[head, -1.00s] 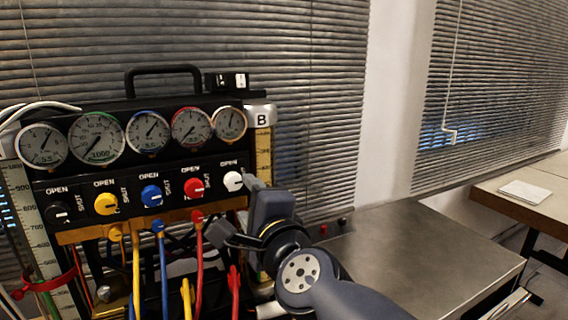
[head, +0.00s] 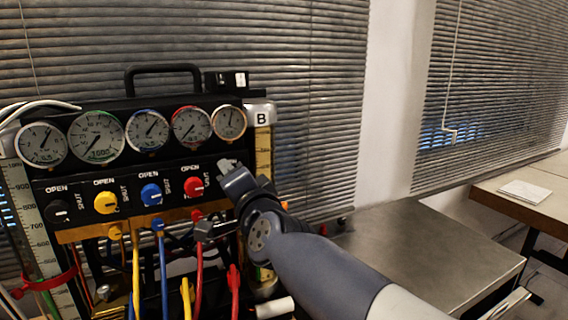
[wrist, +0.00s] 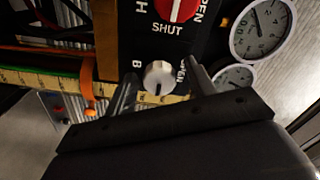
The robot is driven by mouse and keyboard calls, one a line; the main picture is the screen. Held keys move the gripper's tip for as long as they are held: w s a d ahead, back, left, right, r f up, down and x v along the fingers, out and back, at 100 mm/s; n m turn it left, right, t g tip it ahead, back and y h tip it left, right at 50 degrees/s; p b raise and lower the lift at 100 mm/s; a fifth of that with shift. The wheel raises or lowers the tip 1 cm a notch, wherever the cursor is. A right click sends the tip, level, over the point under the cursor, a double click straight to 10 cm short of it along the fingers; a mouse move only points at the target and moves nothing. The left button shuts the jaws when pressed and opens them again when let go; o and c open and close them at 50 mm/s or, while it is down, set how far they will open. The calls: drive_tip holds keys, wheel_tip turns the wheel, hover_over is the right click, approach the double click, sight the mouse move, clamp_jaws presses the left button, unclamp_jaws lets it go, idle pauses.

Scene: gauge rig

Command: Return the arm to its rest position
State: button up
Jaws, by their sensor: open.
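My gripper (head: 228,168) is in front of the right end of the valve panel (head: 130,190), and my arm reaches in from the lower right. In the wrist view the two fingers of my gripper (wrist: 163,80) are apart. The white knob (wrist: 160,76) shows between them, with clear space beside it. I cannot tell how far the fingertips are from the panel face. The red knob (head: 194,187), blue knob (head: 151,195), yellow knob (head: 106,202) and black knob (head: 57,211) stay visible to the left.
Several round gauges (head: 147,130) sit above the knobs. Coloured hoses, such as the red hose (head: 199,270), hang below, close to my wrist. A metal bench top (head: 425,250) to the right is bare. A wooden table (head: 530,200) with a paper stands farther right.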

drive_tip(key=n+p, duration=0.2)
drive_tip(key=n, duration=0.1)
drive_tip(key=n+p, duration=0.1)
drive_tip(key=n, duration=0.2)
drive_tip(key=shift+r+n+p, duration=0.2)
drive_tip(key=shift+n+p, duration=0.1)
drive_tip(key=shift+p, duration=0.1)
drive_tip(key=n+p, duration=0.3)
drive_tip(key=shift+f+n+p, duration=0.15)
drive_tip(key=shift+n+p, duration=0.45)
drive_tip(key=shift+p, duration=0.05)
drive_tip(key=shift+f, duration=0.1)
drive_tip(key=shift+s, duration=0.2)
